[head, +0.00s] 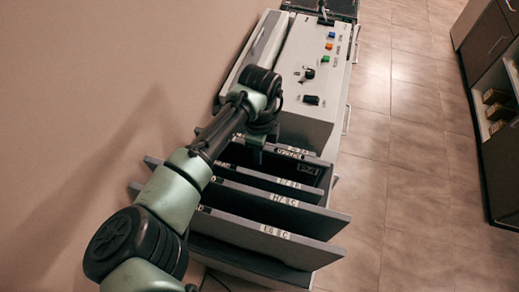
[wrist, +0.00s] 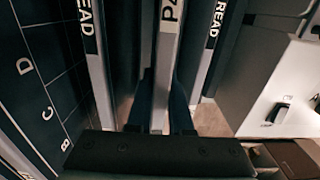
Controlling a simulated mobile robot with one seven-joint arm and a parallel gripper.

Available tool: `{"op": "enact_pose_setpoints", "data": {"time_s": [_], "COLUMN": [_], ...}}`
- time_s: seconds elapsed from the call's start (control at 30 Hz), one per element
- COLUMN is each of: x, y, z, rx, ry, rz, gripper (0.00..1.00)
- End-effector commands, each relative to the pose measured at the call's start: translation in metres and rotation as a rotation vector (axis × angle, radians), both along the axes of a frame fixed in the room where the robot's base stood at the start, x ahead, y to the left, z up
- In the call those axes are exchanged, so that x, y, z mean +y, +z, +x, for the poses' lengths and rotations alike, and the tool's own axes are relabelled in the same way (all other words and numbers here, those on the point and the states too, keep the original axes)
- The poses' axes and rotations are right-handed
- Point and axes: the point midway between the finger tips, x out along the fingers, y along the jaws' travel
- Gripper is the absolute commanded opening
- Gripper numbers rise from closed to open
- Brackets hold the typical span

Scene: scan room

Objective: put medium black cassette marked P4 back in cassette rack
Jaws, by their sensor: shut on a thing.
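The black cassette marked P4 (wrist: 165,60) shows in the wrist view as a pale edge strip with its label at the top. My gripper (wrist: 160,105) is shut on this edge, with one dark finger on each side. In the head view my gripper (head: 258,145) is over the back part of the cassette rack (head: 250,262), where several dark panels stand upright in a row. The arm and gripper hide part of the row. I cannot tell from these views how deep the P4 cassette sits in the rack.
Two panels marked READ flank the P4 cassette closely, one left (wrist: 95,60) and one right (wrist: 208,60). A grey console (head: 312,75) with coloured buttons stands behind the rack. A wall is at left. The tiled floor at right is clear up to a dark cabinet (head: 488,50).

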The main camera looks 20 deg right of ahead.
Motion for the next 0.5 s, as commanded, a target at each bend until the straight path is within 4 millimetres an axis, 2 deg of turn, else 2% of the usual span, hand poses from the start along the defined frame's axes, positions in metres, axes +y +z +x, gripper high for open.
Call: {"op": "enact_pose_setpoints", "data": {"time_s": [0.5], "x": [-0.0005], "y": [-0.0108], "z": [0.0008], "rx": [-0.002], "ry": [0.000], "rz": [-0.003], "gripper": [0.00]}}
